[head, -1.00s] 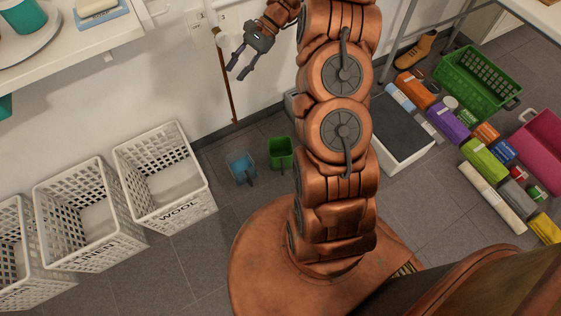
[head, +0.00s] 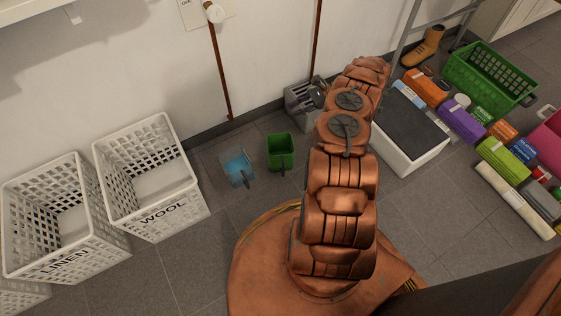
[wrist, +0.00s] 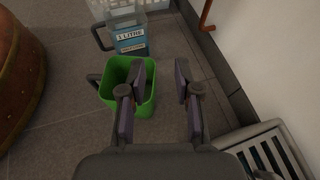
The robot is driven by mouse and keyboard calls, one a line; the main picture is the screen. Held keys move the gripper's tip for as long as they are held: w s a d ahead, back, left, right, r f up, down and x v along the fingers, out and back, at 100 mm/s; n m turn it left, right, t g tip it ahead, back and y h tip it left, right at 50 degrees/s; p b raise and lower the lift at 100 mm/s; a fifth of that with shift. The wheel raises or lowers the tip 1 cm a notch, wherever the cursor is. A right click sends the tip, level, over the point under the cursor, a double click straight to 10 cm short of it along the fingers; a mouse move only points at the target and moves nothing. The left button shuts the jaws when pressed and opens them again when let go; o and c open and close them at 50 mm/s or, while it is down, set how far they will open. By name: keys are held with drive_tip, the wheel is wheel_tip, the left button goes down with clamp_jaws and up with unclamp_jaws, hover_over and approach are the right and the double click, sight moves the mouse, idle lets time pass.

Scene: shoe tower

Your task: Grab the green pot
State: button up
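The green pot (head: 281,152) stands upright on the floor tiles, open at the top with a dark handle. In the wrist view, the green pot (wrist: 113,80) lies beyond my fingers, mostly to the left of the gap between them. The left finger overlaps its right part. My gripper (wrist: 158,68) is open, with nothing between its fingers. I cannot tell its exact height above the pot. In the head view, my gripper is mostly hidden behind my arm, near the wall side.
A clear-blue jug (head: 238,167) stands left of the pot; its "1 LITRE" label shows in the wrist view (wrist: 131,38). White baskets (head: 155,190) are left, a dark-topped white box (head: 412,135) right.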

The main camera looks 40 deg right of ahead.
drive_tip(key=m+b, duration=0.2)
approach(279, 134)
drive_tip(key=shift+t, duration=0.5)
drive_tip(key=shift+s+b+x, duration=0.1)
drive_tip(key=shift+b+x, duration=0.55)
drive_tip(key=shift+x, duration=0.6)
drive_tip(key=shift+s+b+x, duration=0.15)
drive_tip(key=shift+b+x, duration=0.45)
drive_tip(key=shift+x, duration=0.6)
drive_tip(key=shift+w+a+f+b, duration=0.25)
drive_tip(key=shift+a+f+b, duration=0.25)
drive_tip(key=shift+a, duration=0.1)
drive_tip(key=shift+b+x, duration=1.05)
drive_tip(key=shift+x, duration=0.85)
drive_tip(key=shift+w+r, duration=0.1)
drive_tip(key=shift+r, duration=0.05)
clamp_jaws()
